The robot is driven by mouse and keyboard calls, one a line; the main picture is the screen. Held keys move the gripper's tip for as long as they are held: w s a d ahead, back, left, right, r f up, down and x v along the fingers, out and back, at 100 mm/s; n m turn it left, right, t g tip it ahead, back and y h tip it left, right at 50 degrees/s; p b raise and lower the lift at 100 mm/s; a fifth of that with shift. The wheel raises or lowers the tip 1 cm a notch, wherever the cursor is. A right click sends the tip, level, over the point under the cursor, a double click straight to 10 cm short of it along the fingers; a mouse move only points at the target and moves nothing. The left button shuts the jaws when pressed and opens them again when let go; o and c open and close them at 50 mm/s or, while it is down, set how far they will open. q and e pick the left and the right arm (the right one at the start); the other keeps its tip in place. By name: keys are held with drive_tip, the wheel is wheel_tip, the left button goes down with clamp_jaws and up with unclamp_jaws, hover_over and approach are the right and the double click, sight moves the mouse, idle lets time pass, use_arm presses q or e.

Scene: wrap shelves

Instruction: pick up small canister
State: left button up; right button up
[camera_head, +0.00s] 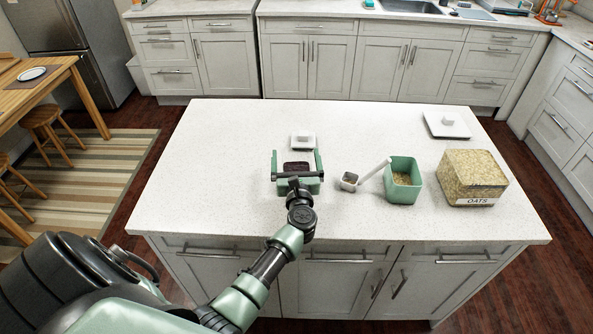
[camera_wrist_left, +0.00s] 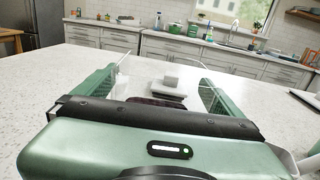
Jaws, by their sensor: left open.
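A small open-topped container with dark brown contents (camera_head: 296,167) stands on the island counter, between the fingers of my left gripper (camera_head: 296,163). It looks like the small canister; its front and sides are mostly hidden by the gripper. In the left wrist view its dark top (camera_wrist_left: 155,101) shows just past the gripper body, between the two green fingers (camera_wrist_left: 152,88). My left gripper is open, with one finger on each side of it. I cannot tell whether either finger touches it. My right gripper is not in view.
A small white lid (camera_head: 302,141) lies just behind. A larger white lid (camera_head: 447,124) lies at the back right. The counter's left is clear.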

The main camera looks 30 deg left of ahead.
use_arm(q)
drive_tip(key=shift+r, duration=0.1)
drive_tip(key=c, duration=1.9)
